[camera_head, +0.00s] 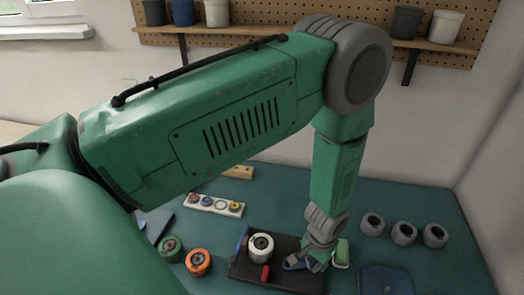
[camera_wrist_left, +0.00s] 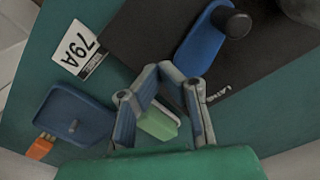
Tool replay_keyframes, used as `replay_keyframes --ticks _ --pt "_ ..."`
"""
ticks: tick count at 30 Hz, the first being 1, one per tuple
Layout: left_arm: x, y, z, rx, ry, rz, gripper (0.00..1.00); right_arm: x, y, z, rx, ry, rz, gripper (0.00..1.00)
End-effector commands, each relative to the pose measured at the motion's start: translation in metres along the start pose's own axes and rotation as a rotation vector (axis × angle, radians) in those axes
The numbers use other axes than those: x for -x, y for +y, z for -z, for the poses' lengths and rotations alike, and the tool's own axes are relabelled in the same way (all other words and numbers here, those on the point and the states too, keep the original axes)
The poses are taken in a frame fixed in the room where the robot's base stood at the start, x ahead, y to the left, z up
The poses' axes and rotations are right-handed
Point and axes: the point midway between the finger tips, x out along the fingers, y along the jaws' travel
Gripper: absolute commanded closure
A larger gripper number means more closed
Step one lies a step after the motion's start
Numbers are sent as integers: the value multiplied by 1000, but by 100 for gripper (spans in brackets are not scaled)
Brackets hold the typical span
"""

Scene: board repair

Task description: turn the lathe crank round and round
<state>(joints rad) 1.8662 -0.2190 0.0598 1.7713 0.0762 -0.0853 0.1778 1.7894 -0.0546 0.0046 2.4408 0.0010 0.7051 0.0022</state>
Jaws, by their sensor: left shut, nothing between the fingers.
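The lathe is a dark base (camera_head: 290,281) on the green table, with a white wheel (camera_head: 261,246) and a small red part (camera_head: 265,274). Its blue crank (camera_head: 293,264) is partly covered by my gripper in the head view. In the left wrist view the blue crank (camera_wrist_left: 203,42) carries an upright black knob (camera_wrist_left: 232,21). My left gripper (camera_head: 318,266) is over the right end of the base. In the wrist view its fingertips (camera_wrist_left: 163,72) are together and empty, just beside the crank's near end; whether they touch it I cannot tell. My right gripper is not visible.
A green and white block (camera_wrist_left: 158,122) shows beyond my fingers. A blue tray (camera_head: 385,280) lies right of the lathe. Several grey rings (camera_head: 404,233) stand at the right. Green (camera_head: 171,248) and orange (camera_head: 199,262) wheels stand at the left. A white rack (camera_head: 215,205) lies behind.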

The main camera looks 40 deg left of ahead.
Motion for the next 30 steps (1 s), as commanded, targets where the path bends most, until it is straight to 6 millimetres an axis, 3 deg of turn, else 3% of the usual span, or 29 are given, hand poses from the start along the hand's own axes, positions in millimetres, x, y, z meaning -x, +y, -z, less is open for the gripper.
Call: replay_keyframes --ticks 5,21,30 --pt "7 1 0 0 0 2 100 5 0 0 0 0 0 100" --pt "60 1 0 0 0 1 100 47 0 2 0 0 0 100" --pt "60 1 0 0 -1 1 100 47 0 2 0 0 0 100"
